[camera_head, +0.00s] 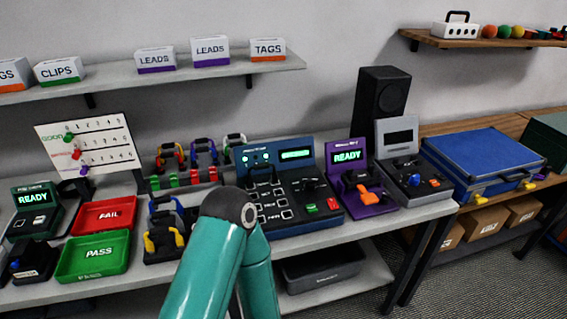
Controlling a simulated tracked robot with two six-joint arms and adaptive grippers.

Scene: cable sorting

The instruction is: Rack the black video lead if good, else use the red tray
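The red tray (104,216) marked FAIL lies on the bench at the left, behind the green tray (95,257) marked PASS. A rack (185,183) behind the trays holds coiled leads with red, blue and white parts. A holder to the right of the trays carries a dark lead with blue parts (164,207) and a lead with yellow parts (162,240). I cannot tell which lead is the black video lead. My teal arm rises across the bottom centre and hides part of the bench. Neither gripper shows.
A blue tester (290,192) with a lit screen stands right of my arm. A purple unit (358,190) and a small terminal (38,208) show READY. A grey unit (405,172), a blue case (480,158) and a tally board (88,146) stand farther out.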

